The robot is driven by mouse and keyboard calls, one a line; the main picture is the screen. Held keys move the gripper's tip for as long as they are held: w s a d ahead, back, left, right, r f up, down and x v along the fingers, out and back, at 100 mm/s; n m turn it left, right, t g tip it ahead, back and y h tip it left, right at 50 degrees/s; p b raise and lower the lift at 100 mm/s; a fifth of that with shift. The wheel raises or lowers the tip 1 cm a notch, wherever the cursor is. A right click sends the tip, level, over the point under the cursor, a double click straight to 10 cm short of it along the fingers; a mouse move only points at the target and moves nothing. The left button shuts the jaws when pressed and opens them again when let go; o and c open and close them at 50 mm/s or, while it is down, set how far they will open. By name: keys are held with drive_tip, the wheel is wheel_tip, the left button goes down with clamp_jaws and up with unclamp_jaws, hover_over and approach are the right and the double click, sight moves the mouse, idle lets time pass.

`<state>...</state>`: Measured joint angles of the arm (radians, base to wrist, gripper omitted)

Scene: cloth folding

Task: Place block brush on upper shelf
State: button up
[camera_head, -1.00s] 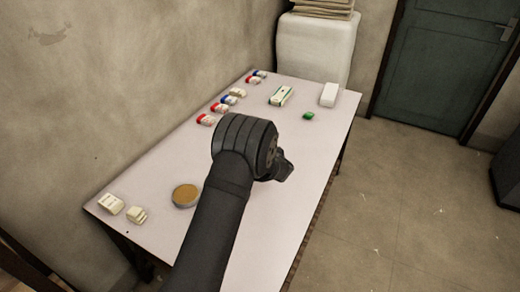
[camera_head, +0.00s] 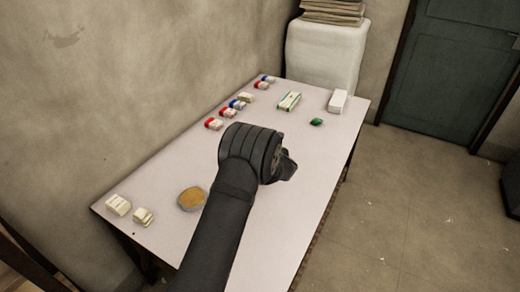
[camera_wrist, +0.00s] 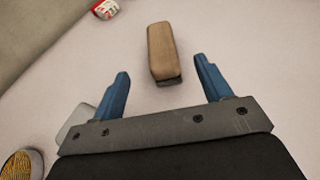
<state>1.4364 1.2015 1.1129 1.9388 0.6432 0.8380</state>
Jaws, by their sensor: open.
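The block brush (camera_wrist: 161,50) lies on the table in the wrist view, with a tan wooden top and a dark underside at its near end. My gripper (camera_wrist: 166,78) is open, its two blue fingers spread apart. The brush lies ahead of the gap between the fingers and nothing is held. In the head view my gripper (camera_head: 288,165) is over the middle of the table, and my arm hides the brush there. No upper shelf shows in either view.
The white table (camera_head: 310,195) stands along the wall. Several small red, blue and white items line its wall side. A green-white box (camera_head: 289,101), a white box (camera_head: 337,101) and a green item (camera_head: 317,122) lie at the far end. A round tan-topped item (camera_head: 192,198) lies nearer.

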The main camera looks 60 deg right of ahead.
drive_tip(key=x, duration=0.6)
drive_tip(key=shift+w+d+f, duration=0.1)
drive_tip(key=shift+w+d, duration=0.05)
drive_tip(key=shift+d, duration=0.05)
drive_tip(key=shift+w+d+f, duration=0.9)
drive_tip(key=shift+w+f, duration=0.1)
drive_tip(key=shift+w, duration=0.05)
drive_tip(key=shift+x, duration=1)
drive_tip(key=c, duration=1.2)
drive_tip(key=shift+r, duration=0.1)
